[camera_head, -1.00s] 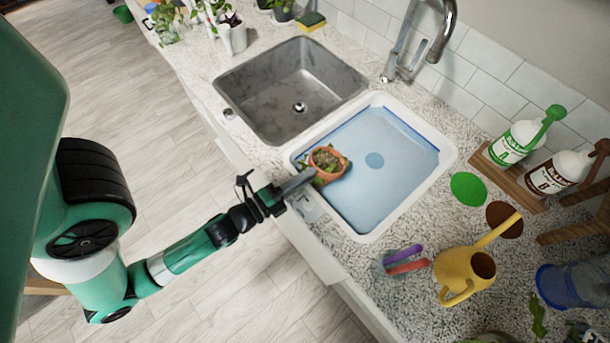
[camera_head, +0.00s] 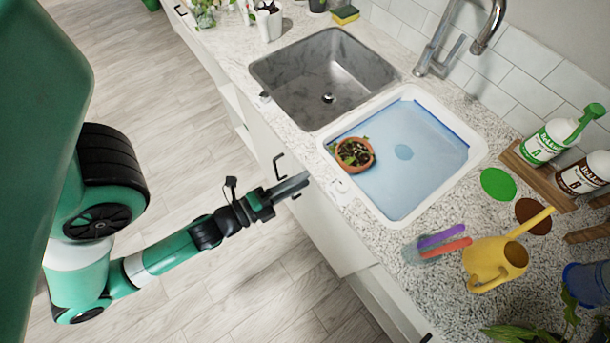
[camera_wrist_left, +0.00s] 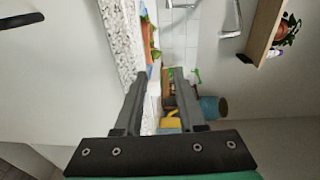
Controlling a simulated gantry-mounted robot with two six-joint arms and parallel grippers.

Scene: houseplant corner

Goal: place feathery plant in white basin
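A small green-leaved plant in a terracotta pot (camera_head: 355,153) stands inside the white basin (camera_head: 466,174), at its near left side by the rim. I cannot tell from its small leaves whether it is the feathery one. My left gripper (camera_head: 303,184) is off the counter's front edge, left of the basin and apart from the pot. In the left wrist view its two fingers (camera_wrist_left: 160,82) are spread with nothing between them. Part of an orange-brown pot (camera_wrist_left: 149,36) shows beyond the fingers there. My right gripper is not in view.
A steel sink (camera_head: 318,85) lies left of the basin, under a tap (camera_head: 440,55). A yellow watering can (camera_head: 490,262), purple and red-handled tools (camera_head: 442,240) and labelled bottles (camera_head: 553,138) stand to the right. Floor space lies before the cabinets.

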